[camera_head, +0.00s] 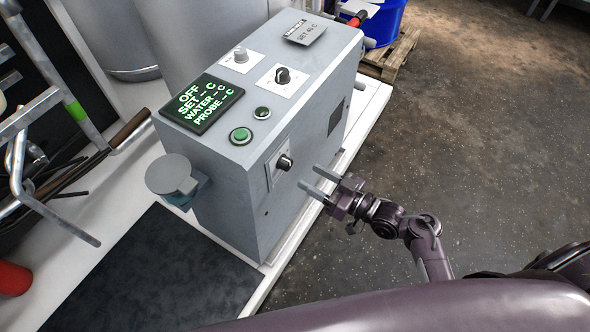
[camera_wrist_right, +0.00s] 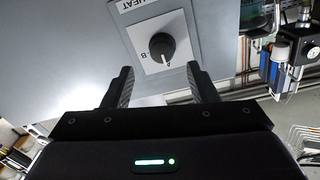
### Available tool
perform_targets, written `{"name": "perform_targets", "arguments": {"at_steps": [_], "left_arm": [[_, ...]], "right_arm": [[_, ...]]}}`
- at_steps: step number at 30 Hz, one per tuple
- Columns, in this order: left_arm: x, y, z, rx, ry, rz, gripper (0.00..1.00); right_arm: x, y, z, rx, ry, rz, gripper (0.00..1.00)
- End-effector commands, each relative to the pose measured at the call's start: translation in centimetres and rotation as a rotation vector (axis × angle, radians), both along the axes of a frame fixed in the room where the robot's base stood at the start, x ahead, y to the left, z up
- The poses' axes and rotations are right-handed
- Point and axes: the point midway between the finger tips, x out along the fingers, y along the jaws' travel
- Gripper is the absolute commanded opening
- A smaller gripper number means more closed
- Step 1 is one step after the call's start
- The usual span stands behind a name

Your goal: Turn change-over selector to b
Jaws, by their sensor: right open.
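The change-over selector is a black knob (camera_head: 284,162) on a white plate on the side of the grey cabinet (camera_head: 230,190). In the right wrist view the knob (camera_wrist_right: 161,47) shows a small white mark at its lower edge. A letter that looks like B is printed beside it on the plate; other markings are too small to read. My right gripper (camera_head: 312,180) is open and empty, pointing at the knob and apart from it. In the wrist view its fingertips (camera_wrist_right: 160,72) lie either side of and below the knob. My left gripper is not in view.
The cabinet top bears a green-lettered display (camera_head: 201,103), a green button (camera_head: 241,136), another black knob (camera_head: 283,75) and a grey knob (camera_head: 240,55). A round grey part (camera_head: 169,174) juts from its left. A blue drum (camera_head: 385,20) stands behind. The floor at right is clear.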

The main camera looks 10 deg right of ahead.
Motion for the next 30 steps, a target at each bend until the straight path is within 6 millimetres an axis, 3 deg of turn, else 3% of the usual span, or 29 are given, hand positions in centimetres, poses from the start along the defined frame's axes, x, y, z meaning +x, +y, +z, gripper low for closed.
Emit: {"name": "perform_targets", "arguments": {"at_steps": [10,22,30], "left_arm": [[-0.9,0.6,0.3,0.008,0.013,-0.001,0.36],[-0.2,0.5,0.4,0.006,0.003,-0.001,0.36],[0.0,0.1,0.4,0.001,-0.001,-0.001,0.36]], "right_arm": [[4.0,3.6,0.0,0.000,0.002,-0.001,0.53],[4.6,4.2,-0.1,-0.003,0.003,0.000,0.53],[4.6,4.2,-0.1,-0.003,0.003,0.000,0.18]]}}
